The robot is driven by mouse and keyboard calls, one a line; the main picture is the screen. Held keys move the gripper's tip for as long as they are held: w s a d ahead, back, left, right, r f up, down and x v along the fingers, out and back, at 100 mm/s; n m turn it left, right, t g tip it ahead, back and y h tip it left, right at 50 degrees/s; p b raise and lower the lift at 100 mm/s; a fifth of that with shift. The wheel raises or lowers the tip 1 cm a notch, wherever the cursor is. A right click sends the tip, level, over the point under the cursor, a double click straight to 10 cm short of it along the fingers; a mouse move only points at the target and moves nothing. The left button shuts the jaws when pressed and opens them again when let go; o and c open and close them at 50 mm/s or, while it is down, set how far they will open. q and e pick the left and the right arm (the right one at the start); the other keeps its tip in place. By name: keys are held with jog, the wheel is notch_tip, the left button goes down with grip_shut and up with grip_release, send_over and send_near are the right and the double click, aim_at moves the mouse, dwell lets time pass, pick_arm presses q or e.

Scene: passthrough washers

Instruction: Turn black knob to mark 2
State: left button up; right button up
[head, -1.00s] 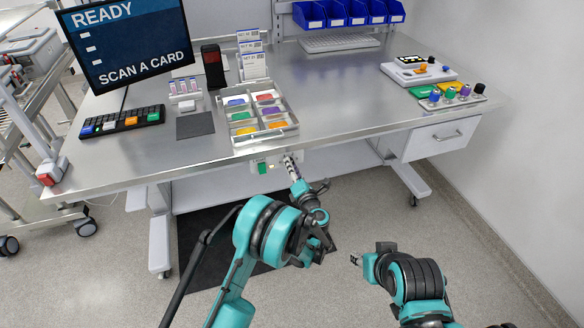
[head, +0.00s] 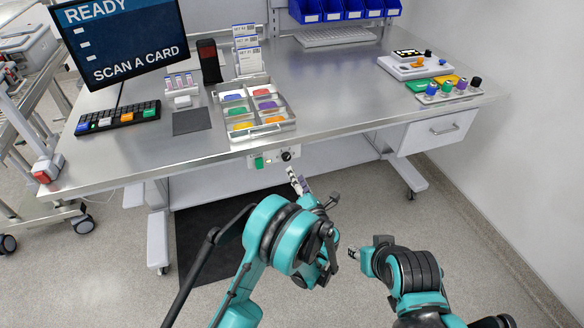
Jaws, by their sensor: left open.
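A black knob (head: 287,156) sits on a small pale panel (head: 271,161) under the table's front edge, beside a green switch (head: 259,162). Its mark setting is too small to read. My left gripper (head: 298,180) is open and empty, just below and slightly right of this knob, apparently apart from it. My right gripper (head: 352,252) is low over the floor at the right, away from the panel; its fingers are too small to judge. Another black-topped knob (head: 475,82) stands at the right end of a small board on the table.
A metal tray of coloured pieces (head: 253,135) stands on the steel table (head: 340,105) above the panel. A keyboard (head: 117,118) and monitor (head: 122,42) are at the left. A drawer (head: 438,133) hangs at the right. The floor in front is open.

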pick_arm(q)
jog(key=v, duration=0.3)
jog(key=shift+s+d, duration=0.1)
jog(key=shift+s, duration=0.15)
jog(key=shift+r, duration=0.1)
notch_tip(320, 180, up, 23)
jog(key=m+t+h, duration=0.2)
jog(key=m+h, duration=0.8)
jog(key=m, duration=0.5)
jog(key=s+a+f+m+g+y, duration=0.1)
jog(key=s+a+f+m+g, duration=0.3)
jog(key=s+a, duration=0.3)
jog(key=s+a+f+m+g+y, duration=0.2)
jog(key=s+a+f+m+g, duration=0.2)
jog(key=s+a, duration=0.3)
jog(key=s+a+f+m+g+y, duration=0.1)
jog(key=s+a+f+m+g, duration=0.3)
jog(key=s, duration=1)
jog(key=a+f+m, duration=0.1)
jog(key=a, duration=0.2)
jog(key=shift+s+a+f, duration=0.2)
jog(key=shift+a+f, duration=0.05)
jog(key=shift+a, duration=0.1)
